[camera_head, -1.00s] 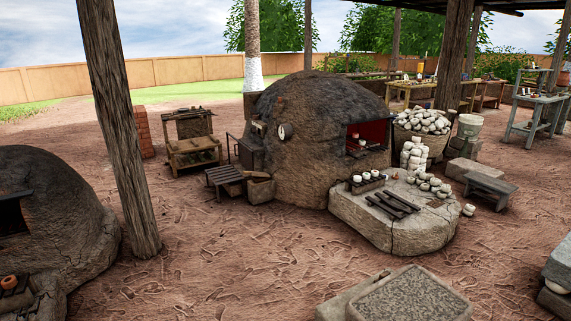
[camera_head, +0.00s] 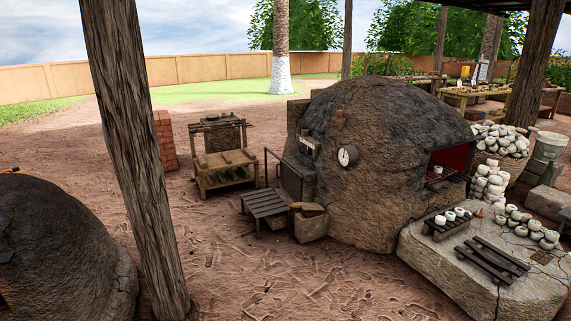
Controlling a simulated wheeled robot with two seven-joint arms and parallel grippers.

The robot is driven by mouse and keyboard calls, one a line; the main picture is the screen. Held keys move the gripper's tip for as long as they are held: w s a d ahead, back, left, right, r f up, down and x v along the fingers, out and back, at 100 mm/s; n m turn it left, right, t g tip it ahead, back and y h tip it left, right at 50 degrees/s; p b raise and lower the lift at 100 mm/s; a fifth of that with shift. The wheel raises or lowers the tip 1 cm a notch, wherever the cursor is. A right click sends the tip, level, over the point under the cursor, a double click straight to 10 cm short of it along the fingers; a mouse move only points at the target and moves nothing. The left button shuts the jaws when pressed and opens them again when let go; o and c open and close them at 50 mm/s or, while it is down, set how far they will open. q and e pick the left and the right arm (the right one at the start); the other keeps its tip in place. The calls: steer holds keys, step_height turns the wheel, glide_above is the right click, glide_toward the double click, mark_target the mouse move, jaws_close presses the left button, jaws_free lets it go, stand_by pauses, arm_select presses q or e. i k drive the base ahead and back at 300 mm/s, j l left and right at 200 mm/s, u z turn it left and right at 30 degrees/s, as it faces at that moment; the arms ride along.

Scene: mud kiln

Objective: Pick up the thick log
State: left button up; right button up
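No log can be made out for certain. Light-brown pieces, perhaps wood (camera_head: 309,208), lie on top of a small stone-coloured box (camera_head: 311,228) beside the big domed mud kiln (camera_head: 385,130), in the middle of the head view. They are too small to tell their thickness. Dark slats or bars (camera_head: 486,262) lie on the stone slab (camera_head: 440,268) at the right. Neither of my grippers is in view.
A low slatted table (camera_head: 264,204) stands left of the box. A wooden shelf stand (camera_head: 221,158) is further back. The dirt ground (camera_head: 265,285) ahead is clear.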

mark_target(202, 163)
steer(key=i+j, duration=0.25)
steer(key=i, duration=0.5)
steer(key=i+j+u, duration=0.15)
steer(key=i, duration=0.55)
steer(key=i+j, duration=0.2)
steer(key=i, duration=1.15)
steer(key=i+l+u, duration=0.15)
steer(key=i, duration=0.5)
steer(key=i+l, duration=0.1)
steer(key=i, duration=0.5)
steer(key=i+l+u, duration=0.15)
steer(key=i, duration=0.45)
steer(key=i+j, duration=0.6)
steer(key=i, duration=0.15)
steer(key=j+u, duration=0.05)
